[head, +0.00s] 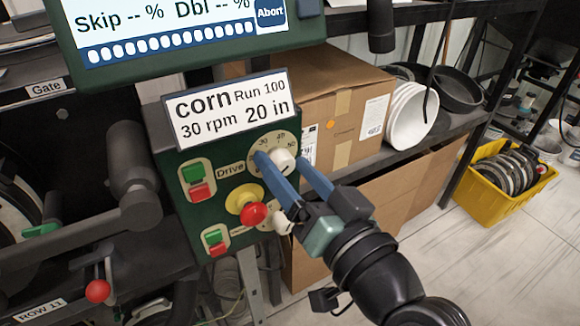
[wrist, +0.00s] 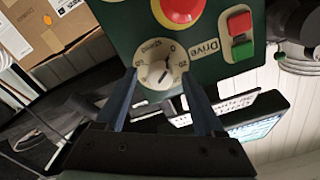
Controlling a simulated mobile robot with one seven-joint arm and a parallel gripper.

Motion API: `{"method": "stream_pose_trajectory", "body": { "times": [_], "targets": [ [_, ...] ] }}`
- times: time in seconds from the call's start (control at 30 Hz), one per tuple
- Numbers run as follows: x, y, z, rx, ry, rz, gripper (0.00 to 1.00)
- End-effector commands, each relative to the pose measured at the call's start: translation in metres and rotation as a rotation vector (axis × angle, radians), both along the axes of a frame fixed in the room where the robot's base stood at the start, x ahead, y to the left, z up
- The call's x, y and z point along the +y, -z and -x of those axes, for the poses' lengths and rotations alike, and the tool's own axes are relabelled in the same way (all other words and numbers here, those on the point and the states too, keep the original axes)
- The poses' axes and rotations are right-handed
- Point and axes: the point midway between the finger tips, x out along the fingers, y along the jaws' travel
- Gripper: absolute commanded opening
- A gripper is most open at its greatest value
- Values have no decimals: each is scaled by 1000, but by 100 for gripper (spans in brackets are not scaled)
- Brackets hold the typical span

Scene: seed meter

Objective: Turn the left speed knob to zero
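The white speed knob (head: 283,161) sits on a round cream dial with numbers, beside the word "Drive" on the green control panel (head: 222,180). The same knob and dial show upside down in the wrist view (wrist: 162,73). I cannot clearly read where its pointer stands. My gripper (head: 281,158) is open, with one blue finger at each side of the knob; in the wrist view its fingertips (wrist: 160,82) also flank the dial. A gap shows between fingers and knob, and contact is not visible. A second white knob (head: 283,222) sits lower on the panel, partly behind my gripper.
A red stop button on a yellow base (head: 253,213) is close below left of the knob. Green and red push-buttons (head: 196,180) are left of it. A sign (head: 228,108) reading "30 rpm" is above. Cardboard boxes (head: 330,100) stand behind right; a yellow crate (head: 505,185) is farther right.

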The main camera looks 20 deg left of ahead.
Motion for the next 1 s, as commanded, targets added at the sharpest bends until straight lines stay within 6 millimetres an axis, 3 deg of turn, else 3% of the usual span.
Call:
{"method": "stream_pose_trajectory", "body": {
  "times": [0.27, 0.7, 1.0],
  "targets": [
    [-8, 0, 5, 0, 3, -1, 70],
    [-79, 1, 60, 1, 7, 0, 70],
    [-102, 0, 79, 0, 2, 0, 70]
  ]
}}
